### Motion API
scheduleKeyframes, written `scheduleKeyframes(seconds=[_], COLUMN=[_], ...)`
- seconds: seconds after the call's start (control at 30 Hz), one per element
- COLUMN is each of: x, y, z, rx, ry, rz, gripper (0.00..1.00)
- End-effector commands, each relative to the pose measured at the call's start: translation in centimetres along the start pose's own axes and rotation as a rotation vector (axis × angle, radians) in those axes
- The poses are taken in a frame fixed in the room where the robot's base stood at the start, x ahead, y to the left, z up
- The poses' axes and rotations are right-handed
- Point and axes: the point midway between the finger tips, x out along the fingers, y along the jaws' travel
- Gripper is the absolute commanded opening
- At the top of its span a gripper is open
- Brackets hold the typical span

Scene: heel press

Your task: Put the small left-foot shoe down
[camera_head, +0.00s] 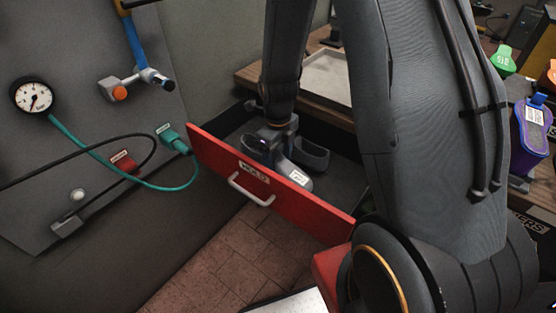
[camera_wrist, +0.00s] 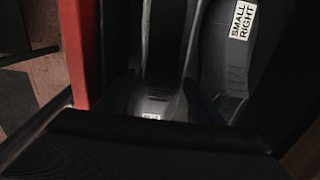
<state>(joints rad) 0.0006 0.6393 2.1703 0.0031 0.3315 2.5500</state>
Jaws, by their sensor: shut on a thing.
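A red-fronted drawer (camera_head: 311,210) stands open. My gripper (camera_head: 268,150) reaches down into it and is shut on a grey shoe (camera_head: 293,178) just behind the drawer front. This shoe has a white label that is too small to read. It also fills the middle of the wrist view (camera_wrist: 155,104), its back hidden by my gripper. A second grey shoe (camera_head: 309,154) lies beside it, farther from the front. In the wrist view this second shoe (camera_wrist: 225,68) is labelled SMALL RIGHT. I cannot tell whether the held shoe touches the drawer floor.
The red drawer wall (camera_wrist: 80,55) runs close along the left in the wrist view. A grey panel with a gauge (camera_head: 34,96), a teal hose and a blue-handled tool (camera_head: 135,45) is at left. A purple item (camera_head: 530,138) stands at far right. My arm hides much of the right.

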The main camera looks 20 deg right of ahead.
Motion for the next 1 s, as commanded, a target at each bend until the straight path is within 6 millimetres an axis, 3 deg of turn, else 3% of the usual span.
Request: scheduleKeyframes(seconds=[0.2, 0.23, 0.27, 0.67, 1.0], x=[0.3, 0.3, 0.3, -0.3, -5.2], y=[0.0, 0.0, 0.0, 0.0, -0.1], z=[0.0, 0.0, 0.0, 0.0, 0.1], rx=[0.000, 0.000, 0.000, 0.000, 0.000], ry=[0.000, 0.000, 0.000, -0.001, -0.005], rz=[0.000, 0.000, 0.000, -0.001, -0.003], gripper=[0.29, 0.65, 0.70, 0.70, 0.70])
